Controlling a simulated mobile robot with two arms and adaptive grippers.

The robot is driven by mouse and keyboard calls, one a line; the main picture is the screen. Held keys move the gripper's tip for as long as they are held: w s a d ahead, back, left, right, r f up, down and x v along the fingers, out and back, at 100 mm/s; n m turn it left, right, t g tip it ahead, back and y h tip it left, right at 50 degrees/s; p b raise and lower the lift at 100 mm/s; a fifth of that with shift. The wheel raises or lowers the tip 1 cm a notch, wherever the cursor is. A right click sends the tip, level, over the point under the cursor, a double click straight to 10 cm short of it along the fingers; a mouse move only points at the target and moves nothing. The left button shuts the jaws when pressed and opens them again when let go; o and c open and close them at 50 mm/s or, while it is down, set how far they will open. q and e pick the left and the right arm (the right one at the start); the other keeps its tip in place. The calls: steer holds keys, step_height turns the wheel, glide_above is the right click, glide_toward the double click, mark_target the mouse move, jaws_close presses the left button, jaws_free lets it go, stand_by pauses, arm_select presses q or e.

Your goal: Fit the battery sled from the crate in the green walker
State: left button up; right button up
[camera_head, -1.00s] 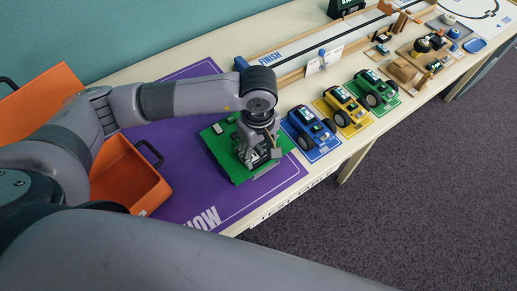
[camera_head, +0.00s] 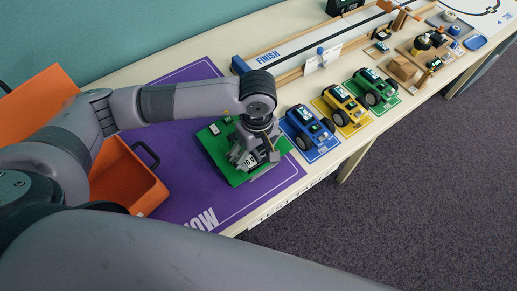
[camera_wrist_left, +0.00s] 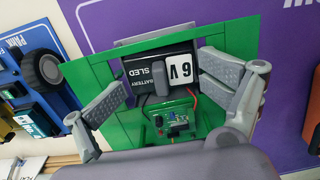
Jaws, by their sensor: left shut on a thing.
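The green walker (camera_head: 215,157) lies on the purple mat, with its green body and circuit board (camera_wrist_left: 175,122) in the left wrist view. The battery sled (camera_wrist_left: 142,62) is black with a white 6V label. My left gripper (camera_wrist_left: 162,80) has its two fingers on opposite sides of the sled and is shut on it. The sled is over the walker's body, beside the board. I cannot tell how deep it sits. In the head view the gripper (camera_head: 249,158) hides part of the walker. The orange crate (camera_head: 150,197) stands to the left, partly behind my arm. My right gripper is not in view.
Blue (camera_head: 307,125), yellow (camera_head: 343,104) and green (camera_head: 377,84) model cars stand on colored cards to the right. A track marked FINISH (camera_head: 300,50) runs along the back. The purple mat (camera_head: 270,192) is bare near the table's front edge.

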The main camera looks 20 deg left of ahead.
arm_select(q)
steer(key=shift+o, duration=0.6)
steer(key=shift+s+a+f, duration=0.15)
steer(key=shift+a+f, duration=0.15)
steer(key=shift+a, duration=0.05)
steer(key=shift+o, duration=0.2)
steer(key=shift+a+r, duration=0.15)
steer(key=shift+r, duration=0.05)
steer(key=shift+d+r, duration=0.1)
steer(key=shift+d, duration=0.1)
steer(key=shift+r+p, duration=0.4)
steer(key=shift+r, duration=0.2)
steer(key=shift+r+p, duration=1.45)
steer(key=shift+r, duration=1.8)
